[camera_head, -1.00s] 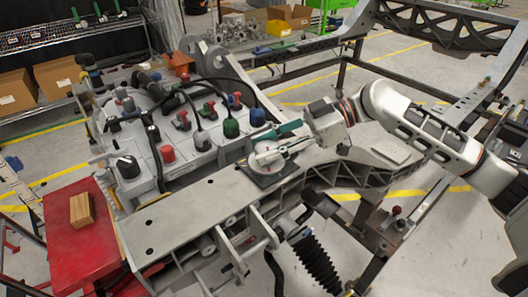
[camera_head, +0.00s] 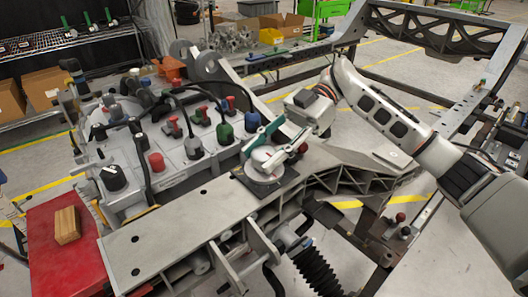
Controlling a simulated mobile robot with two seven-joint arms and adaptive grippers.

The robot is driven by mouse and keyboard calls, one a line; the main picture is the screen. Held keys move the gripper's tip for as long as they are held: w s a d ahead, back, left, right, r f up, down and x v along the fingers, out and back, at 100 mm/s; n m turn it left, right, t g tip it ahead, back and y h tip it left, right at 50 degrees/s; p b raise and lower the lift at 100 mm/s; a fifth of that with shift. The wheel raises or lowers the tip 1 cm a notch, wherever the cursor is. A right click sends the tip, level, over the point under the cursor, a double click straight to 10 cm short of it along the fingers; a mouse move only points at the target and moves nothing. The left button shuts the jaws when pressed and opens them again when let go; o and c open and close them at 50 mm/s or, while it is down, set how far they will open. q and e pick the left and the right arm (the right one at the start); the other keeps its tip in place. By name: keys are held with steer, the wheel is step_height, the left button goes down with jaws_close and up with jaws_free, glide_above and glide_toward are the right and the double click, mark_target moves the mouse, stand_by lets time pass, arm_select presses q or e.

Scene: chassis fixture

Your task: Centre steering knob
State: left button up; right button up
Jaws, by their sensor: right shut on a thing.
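The steering knob assembly (camera_head: 264,178) is a pale round dial on a dark square base plate (camera_head: 246,181), on the grey chassis beam. My right gripper (camera_head: 268,150) reaches down to it from the upper right. Its fingers, one with a teal part, lie over the top of the dial and are shut on the knob. The fingers hide the grip itself and much of the dial's top, so its exact heading is hard to tell. My left gripper is not in view.
A grey panel with red, green, blue and black knobs (camera_head: 223,133) and looping cables lies left of the dial. A red surface with a wooden block (camera_head: 67,225) is at lower left. The flat beam (camera_head: 175,228) in front is clear.

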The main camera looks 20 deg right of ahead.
steer(key=o, duration=1.1)
steer(key=shift+a, duration=0.1)
